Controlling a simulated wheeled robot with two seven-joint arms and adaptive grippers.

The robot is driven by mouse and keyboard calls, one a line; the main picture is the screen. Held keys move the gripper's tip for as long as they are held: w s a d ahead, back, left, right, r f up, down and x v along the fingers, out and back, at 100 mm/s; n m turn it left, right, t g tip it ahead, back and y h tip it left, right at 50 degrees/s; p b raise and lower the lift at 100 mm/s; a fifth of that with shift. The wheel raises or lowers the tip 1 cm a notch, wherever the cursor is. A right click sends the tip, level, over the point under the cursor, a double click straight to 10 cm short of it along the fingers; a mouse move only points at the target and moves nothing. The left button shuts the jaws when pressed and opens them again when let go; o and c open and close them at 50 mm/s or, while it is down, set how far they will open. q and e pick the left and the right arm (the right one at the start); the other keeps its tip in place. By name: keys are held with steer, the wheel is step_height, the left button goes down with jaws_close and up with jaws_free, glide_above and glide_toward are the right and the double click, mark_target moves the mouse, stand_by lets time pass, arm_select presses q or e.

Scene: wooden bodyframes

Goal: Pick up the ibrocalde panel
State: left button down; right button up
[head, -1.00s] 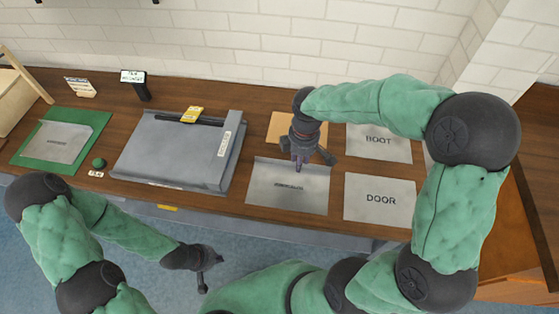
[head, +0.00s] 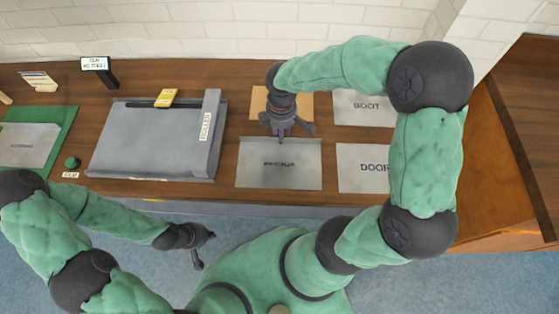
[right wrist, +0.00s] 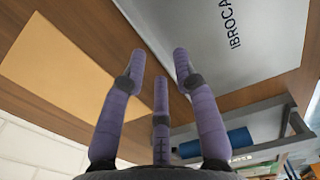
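The ibrocalde panel (head: 279,175) is a grey sheet lying flat on the wooden table, with dark lettering across its middle. In the right wrist view the panel (right wrist: 225,75) shows the letters "IBROCA" before the frame cuts it off. My right gripper (head: 282,133) hangs over the panel's far edge, fingers pointing down. In the right wrist view its three fingers (right wrist: 160,72) are spread with nothing between them, close to the panel's edge; I cannot tell if they touch. My left gripper (head: 203,249) is empty in front of the table, its fingers apart.
A tan sheet (head: 262,101) lies behind the panel. Grey BOOT (head: 350,112) and DOOR (head: 352,178) panels lie to the right, partly behind my right arm. A grey roller tray (head: 150,145) stands to the left, with a green mat (head: 60,118) beyond it. A brick wall closes the back.

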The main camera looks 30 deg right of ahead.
step_height(320, 180, down, 3)
steer(key=shift+a+f+b, duration=0.1)
steer(key=shift+f+b, duration=0.1)
steer(key=shift+b, duration=0.4)
steer(key=shift+r, duration=0.1)
jaws_close()
